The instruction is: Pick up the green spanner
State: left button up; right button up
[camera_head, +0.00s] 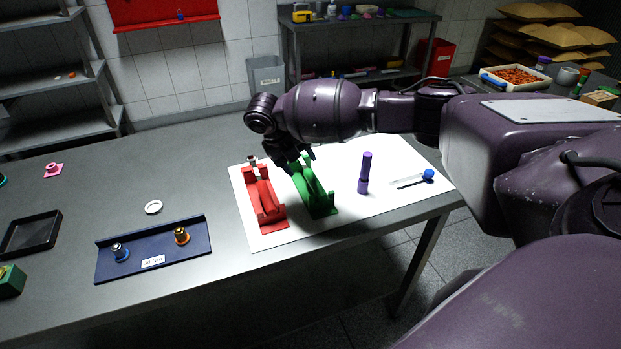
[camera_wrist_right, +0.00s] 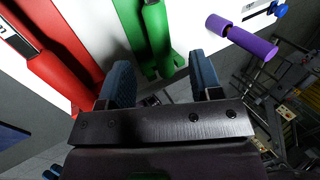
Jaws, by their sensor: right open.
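A green spanner (camera_head: 313,183) appears to lie on a green holder (camera_head: 322,211) of the same colour, so the two are hard to tell apart. In the right wrist view a rounded green bar, which I take for the spanner (camera_wrist_right: 157,32), lies beyond my fingertips, between their lines. My right gripper (camera_head: 296,162) is above the far end of the green holder, partly covering it. The right wrist view shows its two blue fingers (camera_wrist_right: 162,80) apart with nothing between them. My left gripper is not in view.
A red holder (camera_head: 264,197) stands close left of the green one on a white sheet (camera_head: 345,205). A purple upright object (camera_head: 365,173) and a blue-tipped item (camera_head: 427,175) are to the right. A blue tray (camera_head: 160,249) and a black tray (camera_head: 30,232) are further left.

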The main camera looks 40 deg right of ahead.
aim_at(309, 176)
jog(key=shift+x, duration=3.3)
jog(key=shift+w+a, duration=0.1)
grip_shut()
